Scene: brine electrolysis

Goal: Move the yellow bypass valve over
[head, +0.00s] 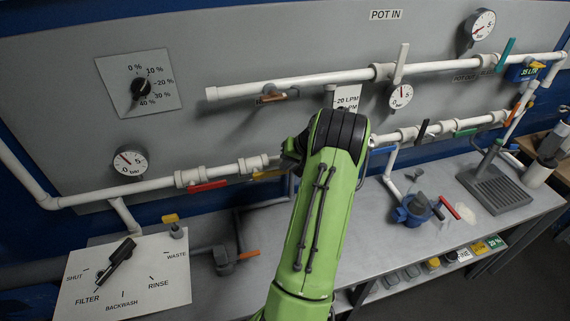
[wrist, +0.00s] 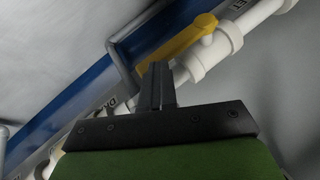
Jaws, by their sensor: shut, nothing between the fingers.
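The yellow bypass valve handle (wrist: 178,46) shows in the wrist view beside a white pipe fitting (wrist: 216,50). In the head view a part of the yellow handle (head: 268,174) shows on the lower white pipe, just left of my green arm. My gripper (wrist: 157,72) is shut and empty, its dark fingers together close to the handle's lower end. I cannot tell whether the fingers touch the handle. In the head view my gripper is hidden behind my arm.
A red handle (head: 207,186) sits left of the yellow one on the same pipe. The upper white pipe (head: 300,80) and a gauge (head: 400,95) are above. A selector panel (head: 130,275) stands at the lower left on the grey bench. A blue-bodied pump (head: 412,209) stands at right.

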